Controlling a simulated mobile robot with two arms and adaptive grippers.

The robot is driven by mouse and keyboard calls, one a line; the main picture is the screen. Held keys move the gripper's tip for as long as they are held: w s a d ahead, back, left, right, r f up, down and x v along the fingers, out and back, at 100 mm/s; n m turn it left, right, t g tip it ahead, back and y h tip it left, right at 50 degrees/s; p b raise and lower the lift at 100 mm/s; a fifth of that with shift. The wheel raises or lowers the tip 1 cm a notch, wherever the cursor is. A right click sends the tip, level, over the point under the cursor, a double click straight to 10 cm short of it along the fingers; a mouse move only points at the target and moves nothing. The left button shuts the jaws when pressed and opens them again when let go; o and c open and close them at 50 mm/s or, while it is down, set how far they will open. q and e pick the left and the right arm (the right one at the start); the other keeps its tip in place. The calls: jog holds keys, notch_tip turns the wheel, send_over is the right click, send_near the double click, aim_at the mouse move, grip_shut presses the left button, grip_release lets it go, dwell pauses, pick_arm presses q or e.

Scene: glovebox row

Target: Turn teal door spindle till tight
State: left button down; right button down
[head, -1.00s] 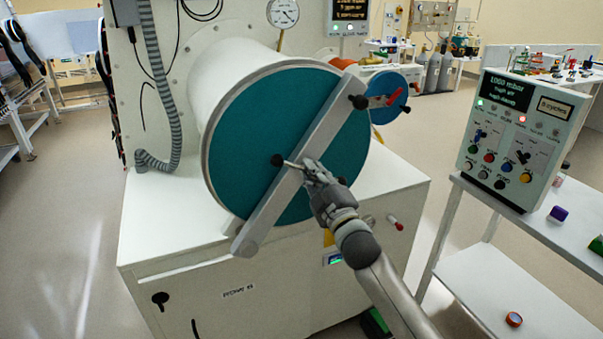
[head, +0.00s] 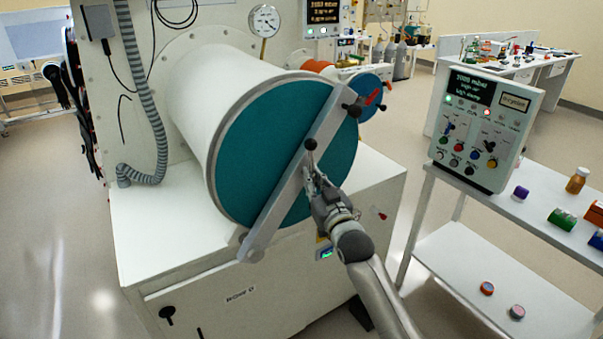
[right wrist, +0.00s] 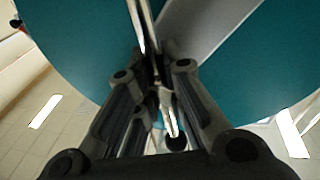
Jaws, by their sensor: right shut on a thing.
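The round teal door (head: 250,145) closes the end of the white cylinder, with a slanted grey clamp bar (head: 274,215) across it. The spindle's thin handle (head: 309,160) stands at the bar's middle, roughly upright, with a black knob (head: 310,144) on its upper end. My right gripper (head: 314,182) is shut on this handle from the lower right and hides its lower part. In the right wrist view, the fingers (right wrist: 157,80) close around the metal rod, and a black knob (right wrist: 177,142) shows between them. My left gripper is not in view.
A control box (head: 485,125) stands on a white shelf unit (head: 480,195) with bottles and small items. A ribbed hose (head: 150,90) hangs at the left. Floor is clear at the left.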

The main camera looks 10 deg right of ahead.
jog(key=shift+a+m+p, duration=0.15)
jog(key=shift+m+p, duration=0.55)
jog(key=shift+m, duration=0.4)
jog(key=shift+m+g+p, duration=0.4)
jog(key=shift+m+p, duration=0.55)
jog(key=shift+m, duration=0.25)
jog(key=shift+m+h+p, duration=0.3)
jog(key=shift+m+h, duration=0.1)
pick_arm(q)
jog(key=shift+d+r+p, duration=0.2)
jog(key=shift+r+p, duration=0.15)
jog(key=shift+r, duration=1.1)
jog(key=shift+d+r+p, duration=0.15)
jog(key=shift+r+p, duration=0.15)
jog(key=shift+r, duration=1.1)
pick_arm(e)
jog(key=shift+f+m, duration=0.1)
jog(key=shift+m, duration=0.8)
jog(key=c, duration=1.5)
grip_release()
